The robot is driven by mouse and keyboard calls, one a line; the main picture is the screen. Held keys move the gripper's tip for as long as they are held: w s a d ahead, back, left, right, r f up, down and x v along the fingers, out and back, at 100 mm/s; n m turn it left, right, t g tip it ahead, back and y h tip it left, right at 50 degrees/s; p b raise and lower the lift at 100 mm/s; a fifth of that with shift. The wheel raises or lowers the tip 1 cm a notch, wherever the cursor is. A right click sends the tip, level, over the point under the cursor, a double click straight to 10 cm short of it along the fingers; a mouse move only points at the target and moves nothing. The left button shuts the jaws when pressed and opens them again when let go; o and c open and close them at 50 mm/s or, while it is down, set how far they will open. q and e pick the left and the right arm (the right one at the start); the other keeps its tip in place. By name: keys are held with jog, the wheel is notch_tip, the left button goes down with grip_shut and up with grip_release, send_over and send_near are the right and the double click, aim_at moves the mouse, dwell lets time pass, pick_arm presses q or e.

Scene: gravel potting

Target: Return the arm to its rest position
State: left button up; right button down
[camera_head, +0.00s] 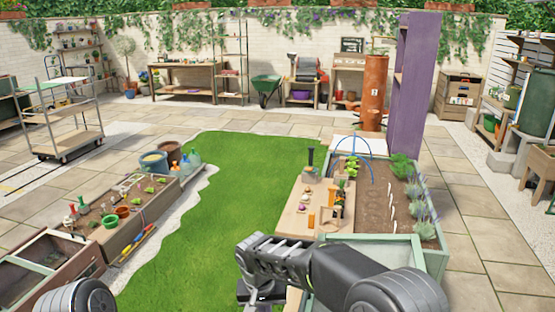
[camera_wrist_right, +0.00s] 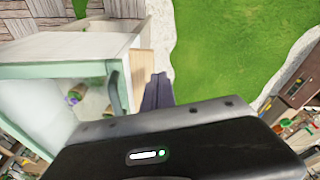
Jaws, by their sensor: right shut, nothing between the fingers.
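My right arm reaches in from the lower right of the head view, bent to the left above the front end of the wooden bench. Its gripper (camera_head: 262,291) hangs low at the bottom edge, partly hidden by the arm. In the right wrist view the dark fingers of the right gripper (camera_wrist_right: 158,88) are together with nothing between them. They point over pale gravel beside a green-framed box. Of my left arm only a dark rounded link shows at the lower left; the left gripper is out of view.
The wooden bench (camera_head: 298,217) holds small pots and tools. Beside it is a soil bed (camera_head: 376,200) with plants. The green-framed box (camera_wrist_right: 55,70) with a dark handle is close to the right gripper. Open lawn (camera_head: 225,205) lies left of the bench.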

jog(key=s+d+f+g+y+b, duration=0.1)
jog(key=s+d+f+b, duration=0.3)
jog(key=f, duration=0.6)
jog(key=s+d+f+g+y+p, duration=0.1)
jog(key=s+f+y, duration=0.1)
jog(key=s+f, duration=0.6)
jog(key=s+d+f+m+y+b, duration=0.1)
jog(key=s+d+f, duration=0.1)
jog(key=s+f, duration=0.4)
jog(key=s+d+f+m+t+b, duration=0.1)
jog(key=s+d+f+b, duration=0.1)
jog(key=s+f, duration=0.4)
jog(key=s+d, duration=0.1)
jog(key=s, duration=0.4)
jog(key=shift+s+d+f+y, duration=0.15)
jog(key=shift+s+y, duration=0.25)
